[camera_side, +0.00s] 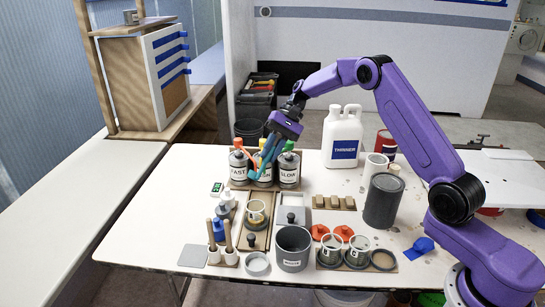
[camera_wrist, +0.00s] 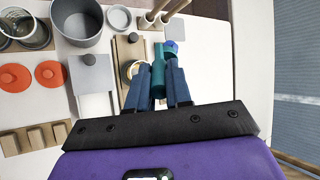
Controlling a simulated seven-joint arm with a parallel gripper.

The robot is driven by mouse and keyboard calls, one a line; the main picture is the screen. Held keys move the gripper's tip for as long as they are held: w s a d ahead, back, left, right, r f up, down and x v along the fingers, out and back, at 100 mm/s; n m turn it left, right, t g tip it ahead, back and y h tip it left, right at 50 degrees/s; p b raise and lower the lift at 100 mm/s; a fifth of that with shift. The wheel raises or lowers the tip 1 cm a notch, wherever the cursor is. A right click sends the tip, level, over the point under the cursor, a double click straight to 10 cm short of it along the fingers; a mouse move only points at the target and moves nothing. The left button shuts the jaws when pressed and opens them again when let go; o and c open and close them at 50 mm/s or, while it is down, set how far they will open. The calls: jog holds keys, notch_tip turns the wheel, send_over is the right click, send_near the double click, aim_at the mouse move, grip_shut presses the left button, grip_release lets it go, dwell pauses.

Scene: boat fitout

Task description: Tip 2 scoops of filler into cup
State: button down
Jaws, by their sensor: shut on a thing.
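My gripper (camera_side: 265,160) is shut on a teal handle-like piece, which shows between the blue fingers in the wrist view (camera_wrist: 158,76). Its far end is hard to make out, so I cannot tell if it carries filler. The gripper is above the table in front of the cans marked FAST and SLOW. A small clear cup (camera_side: 256,219) with yellowish contents stands on a wooden board (camera_side: 259,240); it is partly hidden behind the teal piece in the wrist view. I cannot tell which container holds filler.
A grey tub (camera_side: 293,255) stands front centre, beside upright wooden sticks (camera_side: 228,240). Orange lids (camera_side: 319,231), wooden blocks (camera_side: 333,203), a dark grey can (camera_side: 383,203) and a white THINNER jug (camera_side: 342,140) stand to the right. The table's left part is clear.

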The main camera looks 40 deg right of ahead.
jog(key=shift+s+a+f+n+g+h, duration=0.2)
jog(key=shift+a+f+n+g+h, duration=0.15)
jog(key=shift+n+h, duration=0.25)
jog(key=shift+s+a+f+n+g+h, duration=0.15)
jog(key=shift+s+a+n+g+h, duration=0.1)
jog(key=shift+a+n+h, duration=0.25)
jog(key=shift+a+f+n+h, duration=0.15)
jog(key=shift+a+n+h, duration=0.05)
jog(key=shift+n+h, duration=0.6)
jog(key=shift+a+n+h, duration=0.15)
jog(key=shift+n+h, duration=0.35)
jog(key=shift+n, duration=0.3)
jog(key=n+h, duration=0.1)
jog(key=w+n+h, duration=0.1)
jog(key=shift+a+r+n, duration=0.2)
jog(key=shift+r+n, duration=0.1)
jog(key=shift+r, duration=0.1)
jog(key=shift+w+a+f+n+t+h, duration=0.1)
jog(key=shift+w+f+n+t+h, duration=0.2)
jog(key=shift+f, duration=0.3)
jog(key=shift+w+a+f+n+t+h, duration=0.15)
jog(key=shift+f+n+t+h, duration=0.1)
jog(key=shift+f+n+t, duration=0.25)
jog(key=shift+w+d+f+n+t+h, duration=0.1)
jog(key=shift+w+f+n+t+h, duration=0.15)
jog(key=shift+f, duration=0.45)
jog(key=shift+s+a, duration=0.1)
jog(key=shift+s, duration=0.05)
